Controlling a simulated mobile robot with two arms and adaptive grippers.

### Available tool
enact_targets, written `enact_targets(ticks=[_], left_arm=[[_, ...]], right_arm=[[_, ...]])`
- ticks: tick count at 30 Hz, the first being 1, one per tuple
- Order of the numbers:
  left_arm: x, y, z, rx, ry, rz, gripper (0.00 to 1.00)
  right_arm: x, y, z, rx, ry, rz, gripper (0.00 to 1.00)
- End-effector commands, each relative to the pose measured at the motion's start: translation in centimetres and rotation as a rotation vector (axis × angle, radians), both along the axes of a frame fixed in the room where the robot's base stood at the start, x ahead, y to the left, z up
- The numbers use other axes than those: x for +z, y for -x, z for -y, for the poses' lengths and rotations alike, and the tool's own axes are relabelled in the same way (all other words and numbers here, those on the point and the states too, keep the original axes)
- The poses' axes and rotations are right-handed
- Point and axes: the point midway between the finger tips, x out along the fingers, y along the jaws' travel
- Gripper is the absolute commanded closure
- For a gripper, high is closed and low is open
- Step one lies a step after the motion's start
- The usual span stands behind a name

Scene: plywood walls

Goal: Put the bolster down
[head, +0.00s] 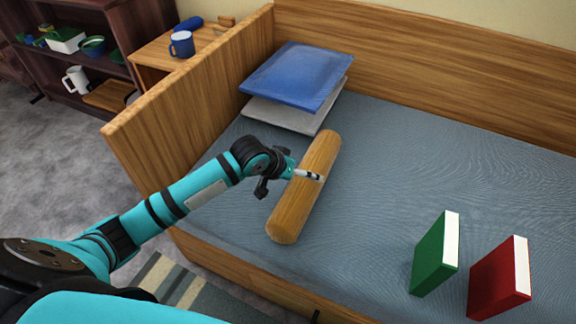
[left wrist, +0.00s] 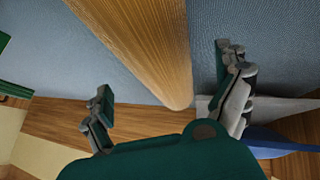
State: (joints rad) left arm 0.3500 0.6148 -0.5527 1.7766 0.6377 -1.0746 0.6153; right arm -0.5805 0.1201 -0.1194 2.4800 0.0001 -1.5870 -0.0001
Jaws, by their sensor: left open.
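The bolster (head: 312,160) is a long, wood-patterned cylinder lying on the blue-grey mattress (head: 400,160), slanting from the pillows toward the bed's front edge. My left gripper (head: 308,175) is at the middle of the bolster, with a finger showing over its top. In the left wrist view the open fingers (left wrist: 165,80) are wide apart, with the bolster (left wrist: 145,35) running between them. Gaps show on both sides there, so it looks ungripped. The bolster's underside is hidden.
A blue pillow (head: 297,75) lies on a grey one (head: 290,115) at the bed's head. A green book (head: 433,258) and a red book (head: 498,282) stand on the mattress at right. The wooden side panel (head: 190,95) rises at left.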

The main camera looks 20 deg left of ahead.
Motion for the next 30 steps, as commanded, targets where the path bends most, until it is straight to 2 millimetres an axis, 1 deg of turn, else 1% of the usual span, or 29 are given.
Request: enact_targets(ticks=[1, 4, 6, 8, 14, 17, 20, 22, 24, 26, 27, 29, 30], left_arm=[[1.3, 0.7, -0.4, -0.001, -0.001, -0.001, 0.0], [2.7, 1.8, -0.9, -0.001, -0.001, -0.002, 0.0], [3.4, 2.3, -1.2, -0.001, 0.001, -0.001, 0.0], [4.0, 2.7, -1.4, -0.001, 0.001, 0.0, 0.0], [4.6, 3.3, -1.6, -0.001, 0.002, -0.003, 0.0], [4.0, 4.0, -1.0, -0.016, -0.004, -0.006, 0.0], [2.4, 6.6, 0.7, -0.063, -0.029, -0.017, 0.0], [1.0, 9.5, 2.0, -0.103, -0.059, -0.026, 0.0], [-0.2, 12.5, 2.6, -0.133, -0.101, -0.04, 0.0], [-1.0, 14.9, 2.7, -0.147, -0.137, -0.054, 0.0], [-1.4, 16.5, 2.6, -0.153, -0.16, -0.067, 0.0], [-2.0, 18.8, 2.2, -0.155, -0.197, -0.093, 0.0], [-2.3, 20.3, 1.9, -0.155, -0.222, -0.113, 0.0]], right_arm=[[0.9, 0.0, 0.0, 0.0, 0.0, 0.002, 0.6], [1.4, -0.1, 0.0, 0.0, -0.001, 0.004, 0.6], [0.5, -0.4, -0.1, 0.001, 0.0, -0.002, 0.6], [0.0, -0.6, -0.1, 0.001, 0.0, -0.004, 0.6], [-0.7, -0.8, -0.2, 0.001, -0.001, -0.005, 0.6], [-0.8, -0.8, -0.2, 0.001, -0.001, -0.004, 0.6], [-0.8, -0.8, -0.2, 0.001, -0.001, -0.004, 0.6], [-0.8, -0.9, -0.2, 0.001, -0.001, -0.004, 0.6], [-0.8, -0.9, -0.2, 0.001, -0.001, -0.004, 0.6], [-0.8, -0.9, -0.2, 0.001, -0.001, -0.004, 0.6], [-0.8, -0.9, -0.2, 0.001, -0.001, -0.004, 0.6], [-0.8, -0.9, -0.2, 0.001, -0.001, -0.004, 0.6], [-0.8, -0.9, -0.2, 0.001, -0.001, -0.004, 0.6]])
